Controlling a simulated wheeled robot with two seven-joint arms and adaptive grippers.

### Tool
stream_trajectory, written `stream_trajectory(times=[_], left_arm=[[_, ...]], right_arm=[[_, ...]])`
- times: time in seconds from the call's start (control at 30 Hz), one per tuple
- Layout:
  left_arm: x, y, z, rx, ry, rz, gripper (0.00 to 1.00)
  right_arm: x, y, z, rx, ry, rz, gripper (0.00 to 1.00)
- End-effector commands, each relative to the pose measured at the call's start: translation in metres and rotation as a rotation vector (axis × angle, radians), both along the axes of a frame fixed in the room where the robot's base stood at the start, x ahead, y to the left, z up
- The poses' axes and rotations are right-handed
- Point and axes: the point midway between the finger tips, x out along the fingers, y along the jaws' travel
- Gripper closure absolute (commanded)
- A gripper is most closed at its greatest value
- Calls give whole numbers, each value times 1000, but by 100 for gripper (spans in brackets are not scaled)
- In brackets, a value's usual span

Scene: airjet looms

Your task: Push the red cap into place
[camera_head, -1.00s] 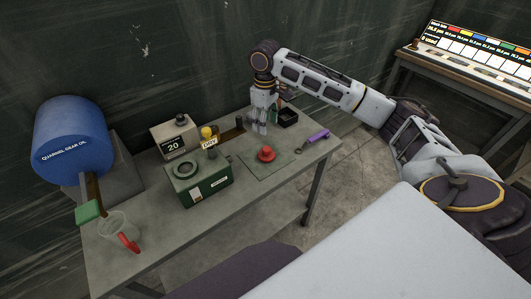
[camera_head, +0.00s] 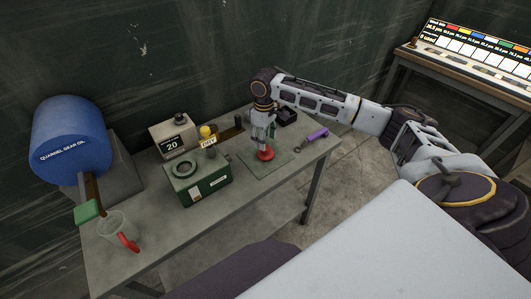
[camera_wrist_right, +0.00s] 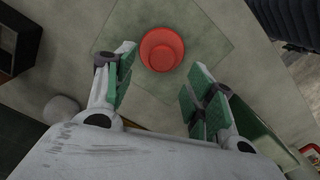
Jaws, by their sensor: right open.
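The red cap (camera_head: 266,154) sits on a thin grey-green mat (camera_head: 286,163) on the workbench. In the right wrist view the cap (camera_wrist_right: 161,49) looks round, with a smaller raised disc on a wider base. My right gripper (camera_head: 264,143) points down just above the cap in the head view. In the right wrist view my right gripper (camera_wrist_right: 160,88) is open, its green-padded fingers spread to either side below the cap, with nothing between them. I cannot tell whether the fingers touch the cap. My left gripper is not in view.
A green box (camera_head: 205,188) with a ring on top stands left of the mat. Behind it are a grey box marked 20 (camera_head: 174,137) and a yellow-topped item (camera_head: 206,132). A purple-handled tool (camera_head: 317,134) and a black bin (camera_head: 286,115) lie to the right. A clear jug (camera_head: 117,230) stands front left.

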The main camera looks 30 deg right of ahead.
Motion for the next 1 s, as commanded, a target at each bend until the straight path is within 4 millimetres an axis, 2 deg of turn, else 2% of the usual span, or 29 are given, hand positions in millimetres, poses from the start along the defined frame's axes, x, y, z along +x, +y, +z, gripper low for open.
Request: stream_trajectory(times=[0.53,1.0], left_arm=[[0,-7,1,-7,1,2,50],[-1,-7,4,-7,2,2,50]], right_arm=[[-1,-1,-8,0,1,-1,45],[-6,-2,-52,0,0,0,45]])
